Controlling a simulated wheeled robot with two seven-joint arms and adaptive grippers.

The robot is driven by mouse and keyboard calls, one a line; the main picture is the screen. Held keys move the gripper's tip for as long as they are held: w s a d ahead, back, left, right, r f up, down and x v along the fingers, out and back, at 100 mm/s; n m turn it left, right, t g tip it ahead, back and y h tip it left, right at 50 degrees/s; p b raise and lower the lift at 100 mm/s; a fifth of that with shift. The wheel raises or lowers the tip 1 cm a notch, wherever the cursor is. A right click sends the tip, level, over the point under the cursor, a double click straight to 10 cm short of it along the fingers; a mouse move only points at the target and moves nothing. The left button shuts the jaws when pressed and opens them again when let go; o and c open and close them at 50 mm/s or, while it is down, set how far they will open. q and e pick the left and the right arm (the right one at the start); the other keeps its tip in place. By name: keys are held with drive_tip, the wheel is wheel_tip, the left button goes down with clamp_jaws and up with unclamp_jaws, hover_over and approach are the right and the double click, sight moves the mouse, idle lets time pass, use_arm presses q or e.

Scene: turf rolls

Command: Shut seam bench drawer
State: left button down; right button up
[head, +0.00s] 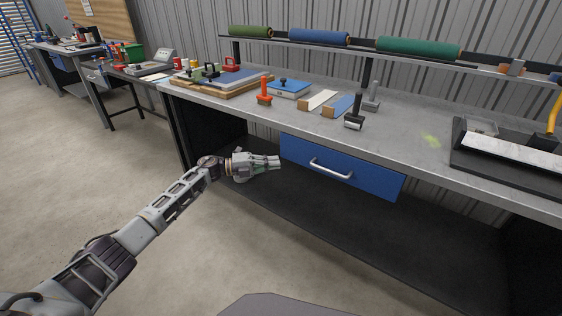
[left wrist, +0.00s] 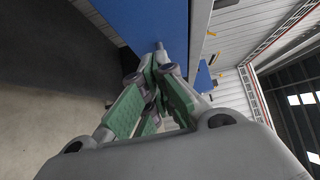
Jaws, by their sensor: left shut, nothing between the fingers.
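The seam bench drawer (head: 374,178) has a blue front with a silver bar handle (head: 331,169), and hangs under the grey bench top. Whether its front stands out from the bench frame is hard to tell. My left gripper (head: 279,161) is at the left end of the drawer front, to the left of the handle, with its fingers shut and empty. In the left wrist view the shut fingers (left wrist: 158,48) point at the blue drawer front (left wrist: 130,18); whether they touch it I cannot tell. My right gripper is not in view.
The bench top (head: 403,136) holds an orange-handled tool (head: 264,91), a blue box (head: 288,88), a black roller (head: 354,110) and a black tray (head: 460,160). Turf rolls (head: 418,47) lie on the rack above. A dark lower shelf (head: 330,232) lies below the drawer. Floor at left is clear.

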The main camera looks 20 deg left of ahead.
use_arm(q)
drive_tip(key=v, duration=0.4)
drive_tip(key=shift+s+a+p, duration=0.1)
drive_tip(key=shift+a+p, duration=0.15)
drive_tip(key=shift+p, duration=0.05)
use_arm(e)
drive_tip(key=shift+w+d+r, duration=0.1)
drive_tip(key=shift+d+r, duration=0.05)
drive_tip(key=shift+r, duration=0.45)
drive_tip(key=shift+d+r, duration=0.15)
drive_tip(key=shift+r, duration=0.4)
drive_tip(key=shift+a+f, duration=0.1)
